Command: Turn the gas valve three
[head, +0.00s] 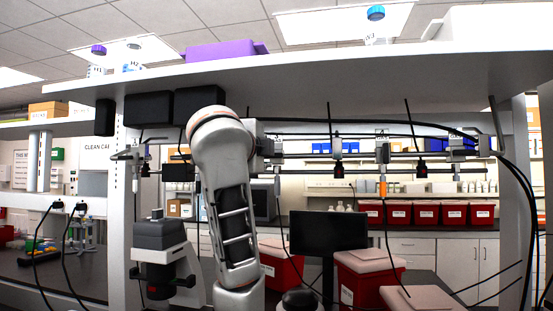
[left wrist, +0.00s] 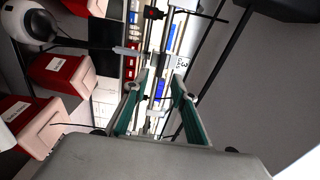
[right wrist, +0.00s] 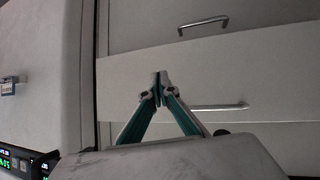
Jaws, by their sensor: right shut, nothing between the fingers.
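In the left wrist view a white label with a dark "3" (left wrist: 184,63) sits just past my right-hand fingertip, on the valve rail. A small white fitting beside it shows between the fingers, but its handle is hard to make out. My left gripper (left wrist: 160,84) is open, with its green-sided fingers spread around this part of the rail and no clear contact. In the head view a small label (head: 382,133) on the rail is too small to read surely. My right gripper (right wrist: 160,75) is shut and empty in front of light drawers.
A shelf (head: 330,72) runs above the rail, with black cables hanging down. An arm link of mine covers part of the rail. Red bins (head: 372,275), a dark monitor (head: 328,232) and a microscope (head: 163,250) stand below. Drawer handles (right wrist: 204,22) show in the right wrist view.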

